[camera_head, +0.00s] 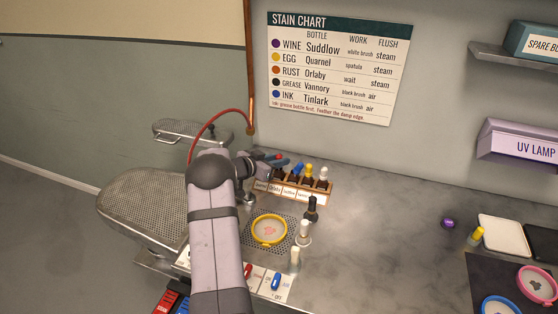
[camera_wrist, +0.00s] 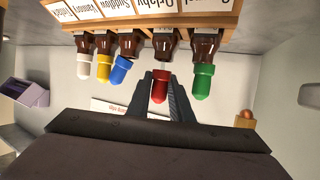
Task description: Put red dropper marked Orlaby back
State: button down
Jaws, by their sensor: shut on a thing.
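The red dropper (camera_wrist: 160,86) is between the two fingers of my gripper (camera_wrist: 160,98) in the wrist view, and the gripper is shut on it. That view is upside down. A thin stem shows between the red cap and the brown bottle marked Orlaby (camera_wrist: 165,43), in line with it; the stem's tip is hidden. In the head view my gripper (camera_head: 275,162) is at the left end of the wooden rack (camera_head: 318,194), with the red cap (camera_head: 273,156) just showing. My arm covers part of this area.
Green (camera_wrist: 203,82), blue (camera_wrist: 122,69), yellow (camera_wrist: 104,67) and white (camera_wrist: 84,66) caps stand in the same row, the green and blue close beside my fingers.

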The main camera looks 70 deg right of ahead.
jog(key=shift+f, duration=0.55)
jog(key=c, duration=1.5)
grip_release()
jog(key=shift+r, duration=0.2)
jog(key=shift+r+p, duration=3.5)
jog(key=shift+r, duration=0.1)
